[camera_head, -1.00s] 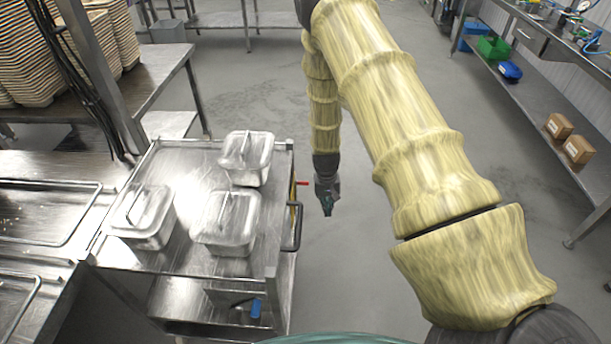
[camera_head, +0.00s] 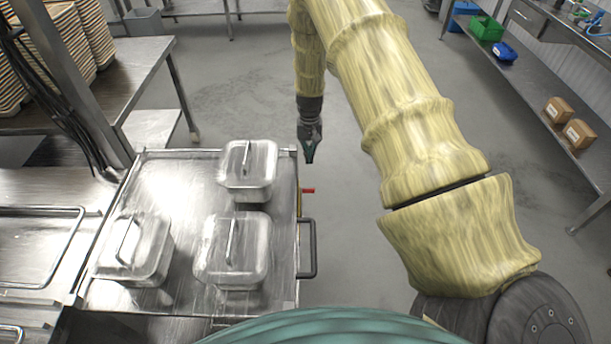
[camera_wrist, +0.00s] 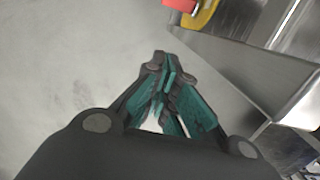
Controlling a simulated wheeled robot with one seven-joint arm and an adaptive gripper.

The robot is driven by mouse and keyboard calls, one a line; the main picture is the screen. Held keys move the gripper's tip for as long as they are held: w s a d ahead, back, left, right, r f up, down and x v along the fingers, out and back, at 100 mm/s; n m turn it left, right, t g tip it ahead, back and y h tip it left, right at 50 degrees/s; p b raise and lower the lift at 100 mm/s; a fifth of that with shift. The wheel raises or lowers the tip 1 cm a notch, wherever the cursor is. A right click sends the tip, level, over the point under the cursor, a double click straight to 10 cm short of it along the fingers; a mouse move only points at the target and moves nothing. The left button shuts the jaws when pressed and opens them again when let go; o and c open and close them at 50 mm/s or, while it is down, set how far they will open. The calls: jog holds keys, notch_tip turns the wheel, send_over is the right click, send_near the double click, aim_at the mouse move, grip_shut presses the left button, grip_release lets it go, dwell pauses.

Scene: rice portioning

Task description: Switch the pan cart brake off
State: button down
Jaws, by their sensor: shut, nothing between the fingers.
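The pan cart (camera_head: 185,185) stands at the left with lidded metal pans on its top. A small red lever (camera_head: 308,190) sticks out from the cart's right side, just behind the black push handle (camera_head: 308,248). In the wrist view the red part (camera_wrist: 180,4) and a yellow piece (camera_wrist: 205,15) show at the top edge, partly cut off. My gripper (camera_head: 309,158) is shut and empty, pointing down beside the cart's far right corner, beyond the red lever and apart from it. Its teal fingertips (camera_wrist: 168,62) meet in the wrist view, with the cart's metal frame to their right.
Three lidded pans (camera_head: 247,165) sit on the cart top. A steel table with stacked trays (camera_head: 150,60) stands at the back left. A shelf with boxes (camera_head: 558,110) is at the right. Floor right of the cart is clear.

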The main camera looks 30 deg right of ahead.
jog(key=s+a+f+p, duration=0.2)
jog(key=s+f+p, duration=0.1)
jog(key=f, duration=0.5)
jog(key=shift+s+p, duration=0.4)
jog(key=shift+s, duration=0.15)
dwell(0.4)
jog(key=shift+a, duration=0.1)
dwell(0.3)
